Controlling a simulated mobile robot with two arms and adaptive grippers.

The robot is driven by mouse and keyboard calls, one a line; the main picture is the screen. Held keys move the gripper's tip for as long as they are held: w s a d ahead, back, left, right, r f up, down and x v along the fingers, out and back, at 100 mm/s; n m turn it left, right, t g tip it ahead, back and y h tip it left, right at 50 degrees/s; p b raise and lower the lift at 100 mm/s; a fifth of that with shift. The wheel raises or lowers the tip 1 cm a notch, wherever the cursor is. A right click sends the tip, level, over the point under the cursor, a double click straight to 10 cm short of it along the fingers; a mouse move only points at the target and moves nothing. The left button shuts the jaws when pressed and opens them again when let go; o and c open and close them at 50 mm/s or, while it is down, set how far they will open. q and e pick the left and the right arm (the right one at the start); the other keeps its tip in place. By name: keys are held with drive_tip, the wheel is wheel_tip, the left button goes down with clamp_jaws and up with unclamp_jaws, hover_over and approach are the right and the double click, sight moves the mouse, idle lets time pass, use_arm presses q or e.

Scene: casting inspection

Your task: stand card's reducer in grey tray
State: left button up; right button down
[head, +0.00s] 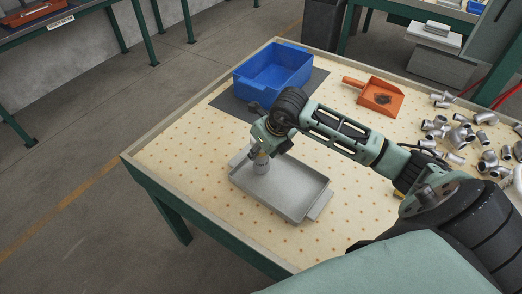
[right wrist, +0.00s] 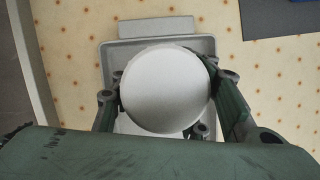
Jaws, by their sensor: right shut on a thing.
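The grey tray (head: 290,186) lies on the dotted table in the head view; its rim and end handle also show in the right wrist view (right wrist: 155,28). My right gripper (head: 262,148) is over the tray's left end, pointing down. It is shut on a silver metal reducer (head: 261,161). In the right wrist view the reducer (right wrist: 165,90) shows as a round, pale end between the two fingers. It looks upright. I cannot tell whether its lower end touches the tray floor. The card is not seen. My left gripper is not in view.
A blue bin (head: 273,70) stands on a dark mat (head: 229,102) behind the tray. Several loose silver pipe fittings (head: 459,135) are spread at the right. The table's front left is clear.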

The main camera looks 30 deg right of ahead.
drive_tip(key=shift+w+f, duration=0.1)
drive_tip(key=shift+f, duration=0.6)
drive_tip(key=c, duration=0.9)
unclamp_jaws()
drive_tip(key=shift+c, duration=0.2)
drive_tip(key=shift+f, duration=0.1)
drive_tip(key=b+v, duration=0.1)
drive_tip(key=v, duration=1.1)
drive_tip(key=shift+b, duration=0.4)
